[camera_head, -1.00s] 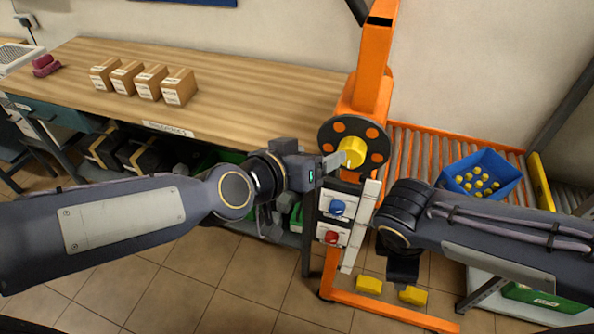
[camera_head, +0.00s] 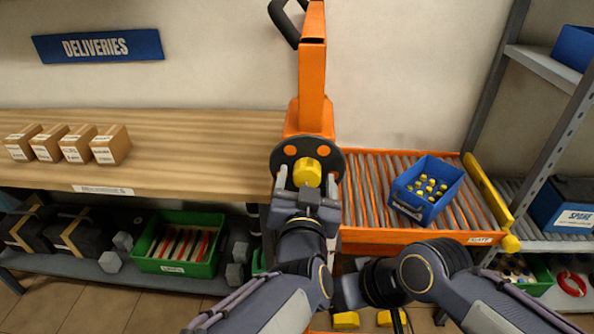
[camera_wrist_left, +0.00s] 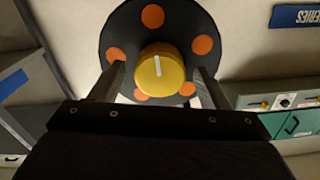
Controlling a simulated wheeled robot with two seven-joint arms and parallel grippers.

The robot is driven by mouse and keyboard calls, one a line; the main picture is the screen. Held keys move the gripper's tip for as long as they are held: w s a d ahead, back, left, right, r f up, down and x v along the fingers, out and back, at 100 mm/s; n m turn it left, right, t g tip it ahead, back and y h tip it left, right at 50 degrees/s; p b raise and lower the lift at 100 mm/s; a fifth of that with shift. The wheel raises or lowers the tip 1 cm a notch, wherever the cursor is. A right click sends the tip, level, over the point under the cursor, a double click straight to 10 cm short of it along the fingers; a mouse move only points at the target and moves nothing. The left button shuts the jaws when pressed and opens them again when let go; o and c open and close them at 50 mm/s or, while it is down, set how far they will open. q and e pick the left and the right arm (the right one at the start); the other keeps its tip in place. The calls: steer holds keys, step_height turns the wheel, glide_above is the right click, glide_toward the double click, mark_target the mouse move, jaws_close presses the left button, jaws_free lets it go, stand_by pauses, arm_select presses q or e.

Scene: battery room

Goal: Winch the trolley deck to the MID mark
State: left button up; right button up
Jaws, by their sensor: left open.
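The trolley's orange mast (camera_head: 313,85) stands upright in the head view. On it is a black disc (camera_head: 278,160) with orange spots and a yellow hub knob (camera_head: 307,172). My left gripper (camera_head: 307,183) is open, its fingers on either side of the knob. In the left wrist view the knob (camera_wrist_left: 160,75) with its white line sits between the fingertips, with gaps on both sides. The orange-framed roller deck (camera_head: 362,235) lies right of the mast. I see no MID mark. My right gripper (camera_head: 345,292) is low, partly hidden, its jaws unclear.
A blue crate (camera_head: 452,177) of yellow-topped items sits on the rollers, with a yellow bar (camera_head: 487,195) at their right end. A wooden bench (camera_head: 200,150) with several boxes stands left. A shelf rack (camera_head: 565,125) stands right. Yellow blocks (camera_head: 346,320) lie low by the mast.

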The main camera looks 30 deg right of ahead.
arm_select(q)
steer(key=shift+x, duration=0.85)
steer(key=c, duration=1)
steer(key=shift+f+n+b, duration=0.1)
steer(key=shift+n+b, duration=0.55)
steer(key=shift+n, duration=0.35)
steer(key=shift+n+b, duration=1.1)
steer(key=shift+n, duration=1.1)
